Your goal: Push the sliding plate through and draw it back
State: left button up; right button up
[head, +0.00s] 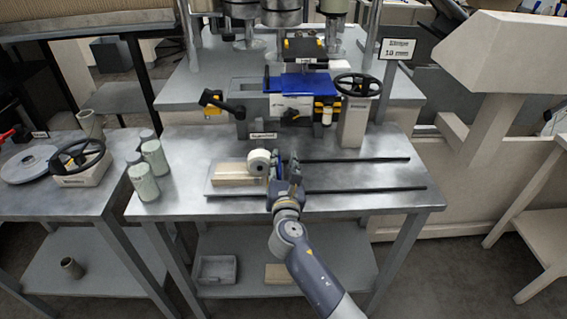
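A flat grey plate (213,191) lies on the metal workbench, carrying a pale wooden block (238,175). I take it to be the sliding plate. A white roll (259,160) sits at the block's right end. Two dark parallel rails run to the right, a far rail (350,160) and a near rail (365,190). My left gripper is out of view.
A blue-topped machine (304,84) with a black handwheel (358,86) stands behind the rails. Grey-green cylinders (154,157) stand at the bench's left edge. A left table holds another handwheel (77,156). The bench between the rails looks clear.

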jog(key=shift+a+r, duration=0.1)
jog(key=shift+r, duration=0.25)
jog(key=shift+s+f, duration=0.2)
jog(key=shift+s, duration=0.3)
jog(key=s, duration=1.1)
jog(key=shift+d, duration=0.25)
jog(key=shift+f, duration=0.15)
